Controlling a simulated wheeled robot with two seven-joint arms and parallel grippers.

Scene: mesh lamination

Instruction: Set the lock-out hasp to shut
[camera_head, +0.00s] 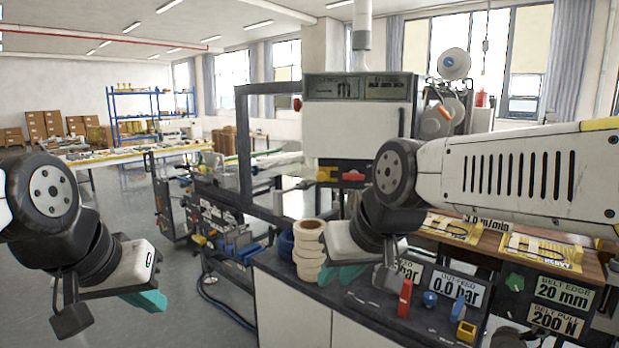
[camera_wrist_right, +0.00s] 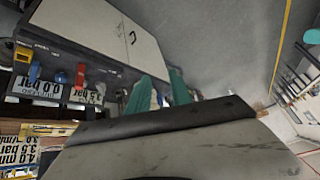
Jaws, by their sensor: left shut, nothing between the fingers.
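I cannot tell for sure which part is the lock-out hasp. A red upright handle (camera_head: 405,298) on the front ledge of the machine could be it; a red part also shows in the right wrist view (camera_wrist_right: 80,75). My right gripper (camera_head: 341,273) is left of that handle, apart from it, over the dark ledge near the white rolls. In the right wrist view its teal fingers (camera_wrist_right: 160,92) are spread, with no part clearly gripped. My left gripper (camera_head: 147,301) is shut and empty at the lower left, over the floor, away from the machine.
White rolls (camera_head: 308,250) stand on the dark ledge by my right gripper. A blue knob (camera_head: 430,299) and a yellow part (camera_head: 466,332) sit right of the red handle. Pressure display signs (camera_head: 455,287) stand behind. Open floor (camera_head: 190,318) lies between my left gripper and the cabinet.

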